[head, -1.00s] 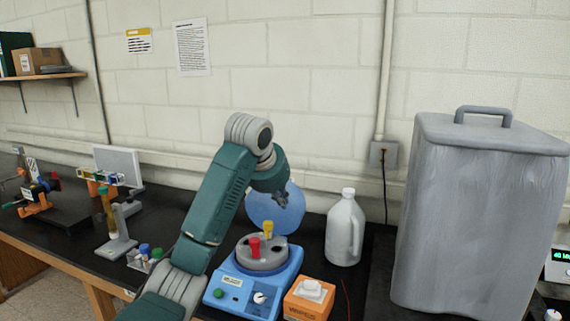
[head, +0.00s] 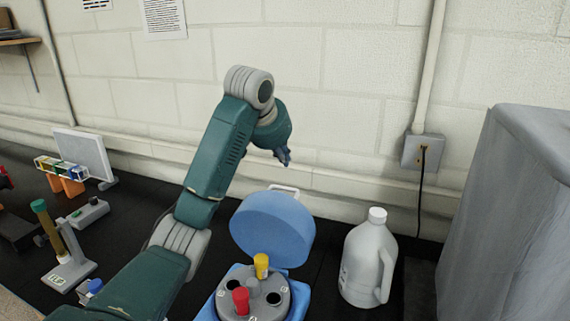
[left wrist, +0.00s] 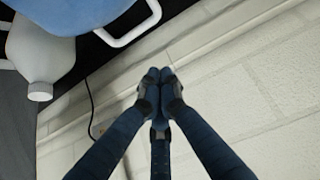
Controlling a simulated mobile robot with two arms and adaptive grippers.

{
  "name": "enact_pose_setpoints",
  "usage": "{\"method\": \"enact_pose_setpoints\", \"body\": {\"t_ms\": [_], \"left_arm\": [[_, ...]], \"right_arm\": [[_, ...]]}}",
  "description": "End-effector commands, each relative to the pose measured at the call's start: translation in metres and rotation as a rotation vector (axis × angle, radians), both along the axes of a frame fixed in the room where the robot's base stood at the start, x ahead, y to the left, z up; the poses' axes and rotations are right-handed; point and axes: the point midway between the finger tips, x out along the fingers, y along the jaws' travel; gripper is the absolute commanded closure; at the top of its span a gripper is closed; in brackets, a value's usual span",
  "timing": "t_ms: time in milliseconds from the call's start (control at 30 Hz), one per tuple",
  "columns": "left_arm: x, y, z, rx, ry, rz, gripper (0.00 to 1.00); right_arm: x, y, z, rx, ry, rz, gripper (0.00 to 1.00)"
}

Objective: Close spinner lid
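The blue spinner (head: 212,308) stands on the black bench, low in the head view. Its round blue lid (head: 272,228) is raised behind the rotor (head: 252,297), with a white handle (head: 284,188) at the top edge. A red-capped tube and a yellow-capped tube stand in the rotor. My left gripper (head: 286,158) is above and behind the lid, apart from it. In the left wrist view its fingertips (left wrist: 160,74) are together with nothing between them, and the lid (left wrist: 75,10) and handle (left wrist: 140,30) show at the top left. My right gripper is out of view.
A white jug (head: 366,262) stands right of the spinner. A large grey covered bin (head: 510,200) is at the far right. A tube stand (head: 70,262) and rack (head: 60,172) are at the left. The wall with an outlet (head: 424,152) is close behind.

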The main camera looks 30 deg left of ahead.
Motion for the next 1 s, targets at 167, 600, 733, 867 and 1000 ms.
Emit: {"method": "enact_pose_setpoints", "body": {"t_ms": [167, 600, 733, 867, 1000], "left_arm": [[0.016, 0.003, -0.021, -0.002, 0.007, 0.0, 1.0], [0.044, 0.01, -0.072, 0.002, 0.002, -0.002, 1.0], [0.03, 0.007, -0.072, 0.002, 0.001, -0.001, 1.0], [0.02, 0.005, -0.073, 0.0, 0.002, -0.001, 1.0], [0.016, 0.003, -0.074, -0.001, 0.002, 0.001, 1.0]], "right_arm": [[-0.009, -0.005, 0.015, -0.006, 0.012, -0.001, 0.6], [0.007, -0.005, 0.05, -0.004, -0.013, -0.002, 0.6], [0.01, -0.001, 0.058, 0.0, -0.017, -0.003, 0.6], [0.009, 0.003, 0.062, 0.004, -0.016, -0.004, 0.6], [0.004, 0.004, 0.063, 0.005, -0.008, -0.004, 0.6]]}}
